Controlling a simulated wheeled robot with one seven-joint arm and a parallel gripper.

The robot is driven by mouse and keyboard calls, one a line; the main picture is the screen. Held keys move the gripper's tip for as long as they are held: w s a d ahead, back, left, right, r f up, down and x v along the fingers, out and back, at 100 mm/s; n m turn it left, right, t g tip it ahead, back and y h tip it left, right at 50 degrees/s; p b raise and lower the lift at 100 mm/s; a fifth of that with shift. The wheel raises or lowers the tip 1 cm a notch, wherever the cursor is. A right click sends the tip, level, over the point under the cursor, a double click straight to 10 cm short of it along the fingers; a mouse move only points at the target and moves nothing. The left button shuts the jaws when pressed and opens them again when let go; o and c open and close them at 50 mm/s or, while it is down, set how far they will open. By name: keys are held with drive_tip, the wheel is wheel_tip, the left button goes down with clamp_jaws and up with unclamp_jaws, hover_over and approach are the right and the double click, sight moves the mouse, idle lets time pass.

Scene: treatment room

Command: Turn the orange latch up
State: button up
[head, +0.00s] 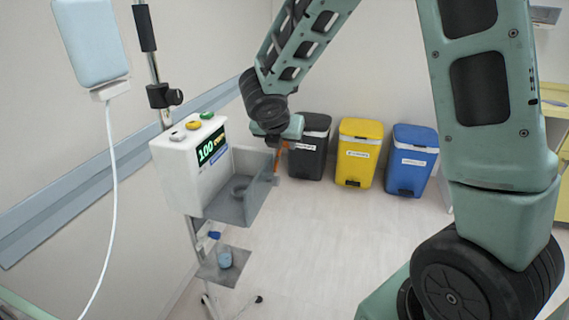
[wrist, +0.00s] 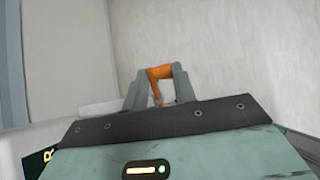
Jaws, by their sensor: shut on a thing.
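The orange latch (wrist: 160,73) shows in the wrist view between the two fingers of my gripper (wrist: 157,82). My gripper is shut on it. In the head view a thin part of the orange latch (head: 278,160) shows below my gripper (head: 279,142), at the right edge of the grey open compartment (head: 242,211) of the white pump box. Most of the latch is hidden behind my gripper in that view. The white pump box (head: 190,165) carries a green-lit display reading 100 and several coloured buttons on top.
A fluid bag (head: 90,40) hangs at the left. Black, yellow (head: 357,152) and blue bins stand along the back wall. The middle floor is clear.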

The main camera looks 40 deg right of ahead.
sight(288, 146)
drive_tip(key=t+h+b, duration=0.1)
drive_tip(key=b, duration=0.4)
drive_tip(key=s+a+t+h+b, duration=0.1)
drive_tip(key=h+b, duration=0.1)
drive_tip(key=b, duration=0.2)
drive_tip(key=s+f+t+h+b, duration=0.1)
drive_tip(key=h+b, duration=0.1)
drive_tip(key=b, duration=0.3)
drive_tip(key=shift+a+t+b, duration=0.25)
drive_tip(key=shift+t+b, duration=0.05)
drive_tip(key=shift+b, duration=0.05)
drive_tip(key=b, duration=0.1)
drive_tip(key=t+h+b, duration=0.1)
drive_tip(key=shift+s+a+r+b, duration=0.1)
drive_tip(key=shift+s+a+b, duration=0.15)
drive_tip(key=shift+b, duration=0.1)
drive_tip(key=shift+h+b, duration=0.4)
drive_tip(key=shift+b, duration=0.05)
drive_tip(key=shift+s+r, duration=0.1)
drive_tip(key=shift+r, duration=0.1)
drive_tip(key=o, duration=0.8)
drive_tip(key=shift+r, duration=0.1)
drive_tip(key=shift+o, duration=0.2)
drive_tip(key=shift+a, duration=0.1)
drive_tip(key=shift+a+t, duration=0.1)
drive_tip(key=shift+t, duration=0.2)
